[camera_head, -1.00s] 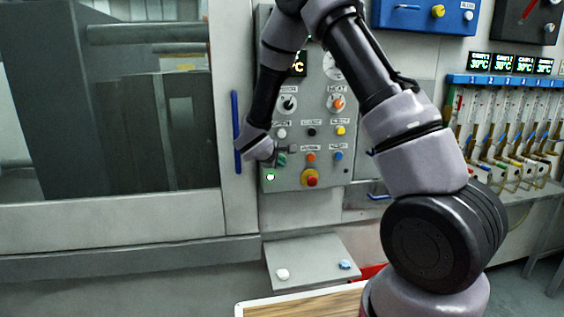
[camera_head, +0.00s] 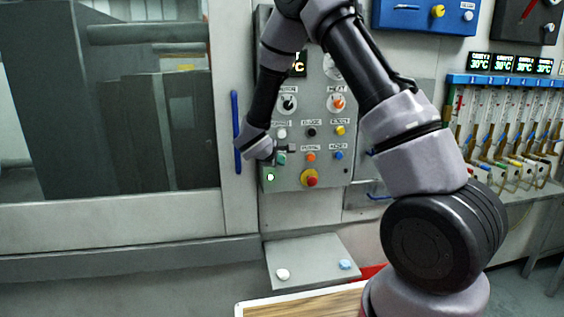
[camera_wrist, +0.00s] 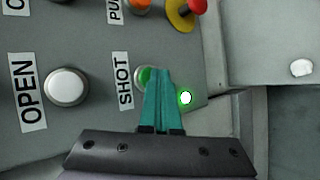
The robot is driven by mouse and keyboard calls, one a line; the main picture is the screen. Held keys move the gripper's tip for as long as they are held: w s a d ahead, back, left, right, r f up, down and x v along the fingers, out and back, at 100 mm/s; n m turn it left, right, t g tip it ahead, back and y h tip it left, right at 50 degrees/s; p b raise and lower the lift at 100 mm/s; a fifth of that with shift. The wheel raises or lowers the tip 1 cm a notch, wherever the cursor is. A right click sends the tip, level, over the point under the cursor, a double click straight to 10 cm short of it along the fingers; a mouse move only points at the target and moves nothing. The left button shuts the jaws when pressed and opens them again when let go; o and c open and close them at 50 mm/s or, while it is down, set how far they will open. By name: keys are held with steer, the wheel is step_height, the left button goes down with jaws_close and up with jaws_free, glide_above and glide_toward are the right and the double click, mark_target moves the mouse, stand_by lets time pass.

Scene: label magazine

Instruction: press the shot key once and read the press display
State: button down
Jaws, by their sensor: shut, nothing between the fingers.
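The green shot key (camera_wrist: 145,77) sits on the grey panel beside its SHOT label (camera_wrist: 124,81) in the wrist view. My gripper (camera_wrist: 160,72) is shut and empty, its teal fingertips over the right part of the key. I cannot tell whether they touch it. In the head view my gripper (camera_head: 281,159) is at the panel's lower left, and the key cannot be made out apart from it. The press display (camera_head: 299,65) is at the panel's top; my arm covers most of it, leaving only "°C" readable.
A lit green lamp (camera_wrist: 186,97) is right of the fingers in the wrist view. The white OPEN button (camera_wrist: 67,87) is to the left. A red emergency knob (camera_head: 311,178) is low on the panel. A blue door handle (camera_head: 236,132) stands left of the panel.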

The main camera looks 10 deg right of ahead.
steer(key=shift+s, duration=0.85)
steer(key=s, duration=0.5)
stand_by(0.3)
steer(key=shift+r, duration=0.1)
stand_by(0.4)
